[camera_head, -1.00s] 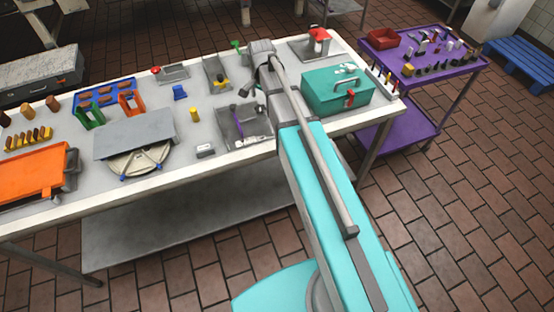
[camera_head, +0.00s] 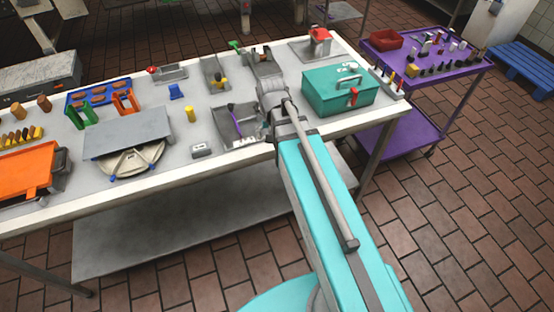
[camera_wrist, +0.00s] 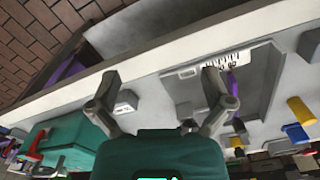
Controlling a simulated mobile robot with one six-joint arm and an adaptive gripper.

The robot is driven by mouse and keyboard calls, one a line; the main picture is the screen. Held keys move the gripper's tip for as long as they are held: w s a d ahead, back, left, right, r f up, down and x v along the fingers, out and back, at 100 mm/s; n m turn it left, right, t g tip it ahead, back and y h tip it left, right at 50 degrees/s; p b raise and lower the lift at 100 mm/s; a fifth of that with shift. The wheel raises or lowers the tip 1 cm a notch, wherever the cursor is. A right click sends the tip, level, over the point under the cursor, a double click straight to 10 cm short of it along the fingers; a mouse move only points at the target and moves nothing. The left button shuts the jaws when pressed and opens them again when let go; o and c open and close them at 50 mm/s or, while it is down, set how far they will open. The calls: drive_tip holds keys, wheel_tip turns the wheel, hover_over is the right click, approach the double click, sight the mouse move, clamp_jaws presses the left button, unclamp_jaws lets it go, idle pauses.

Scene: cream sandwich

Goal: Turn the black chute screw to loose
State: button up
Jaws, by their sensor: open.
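My gripper (camera_wrist: 160,75) is open and empty in the wrist view, its two fingers wide apart above the table near its edge. In the head view my gripper is mostly hidden by my arm, close to the grey tray (camera_head: 225,127) with a purple-handled tool. That tray also shows in the wrist view (camera_wrist: 265,75), beyond the right finger. I cannot make out the black chute screw in either view. A grey fixture with dark parts (camera_head: 263,62) stands behind my arm, too small to tell its details.
A teal box (camera_head: 340,92) with a red latch stands to the right of my arm. A small pale block (camera_head: 201,150) lies near the table's front edge. A yellow cylinder (camera_head: 190,113) and a round tray (camera_head: 133,160) under a grey plate stand left.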

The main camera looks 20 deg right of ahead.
drive_tip(key=s+f+n+b, duration=0.2)
drive_tip(key=s+f+n, duration=0.1)
drive_tip(key=s, duration=0.2)
drive_tip(key=shift+s+f+b, duration=0.2)
drive_tip(key=shift+s+b, duration=0.1)
drive_tip(key=shift+b, duration=0.1)
